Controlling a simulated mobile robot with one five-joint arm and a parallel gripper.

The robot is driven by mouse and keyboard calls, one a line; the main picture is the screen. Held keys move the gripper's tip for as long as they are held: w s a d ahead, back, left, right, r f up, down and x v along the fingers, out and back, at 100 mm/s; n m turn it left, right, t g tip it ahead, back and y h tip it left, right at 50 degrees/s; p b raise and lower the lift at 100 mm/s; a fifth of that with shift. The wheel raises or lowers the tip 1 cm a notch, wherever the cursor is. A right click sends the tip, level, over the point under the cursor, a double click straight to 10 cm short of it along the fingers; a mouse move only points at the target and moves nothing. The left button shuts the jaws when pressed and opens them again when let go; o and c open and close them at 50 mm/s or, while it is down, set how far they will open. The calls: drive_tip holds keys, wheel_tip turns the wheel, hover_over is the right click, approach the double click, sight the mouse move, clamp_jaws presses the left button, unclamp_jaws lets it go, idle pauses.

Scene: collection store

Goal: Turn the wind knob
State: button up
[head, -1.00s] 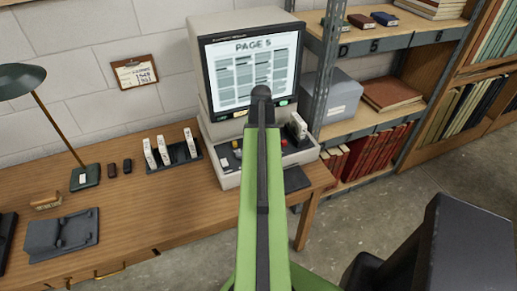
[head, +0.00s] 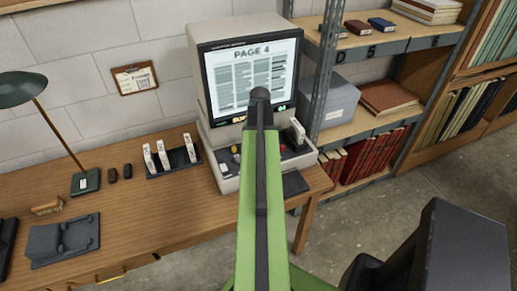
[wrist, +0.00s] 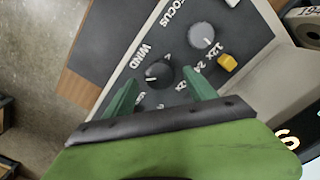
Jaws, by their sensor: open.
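The black wind knob (wrist: 158,76), with a white pointer mark, sits on the dark control panel (wrist: 183,62) beside the word WIND in the wrist view. My gripper (wrist: 162,88) is open, with one green finger on each side of the knob. I cannot tell whether either finger touches it. In the head view the reader's screen (head: 250,82) reads PAGE 4. My arm hides much of the reader's panel there, and the wind knob is not visible.
A grey focus knob (wrist: 201,36) and a yellow control (wrist: 227,62) are close by on the panel. A rack of white boxes (head: 173,160) stands left of the reader on the wooden desk (head: 150,215). Metal shelving (head: 322,90) stands close on the right.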

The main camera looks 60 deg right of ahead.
wheel_tip(320, 180, up, 16)
drive_tip(key=p, duration=1.4)
drive_tip(key=shift+f, duration=0.25)
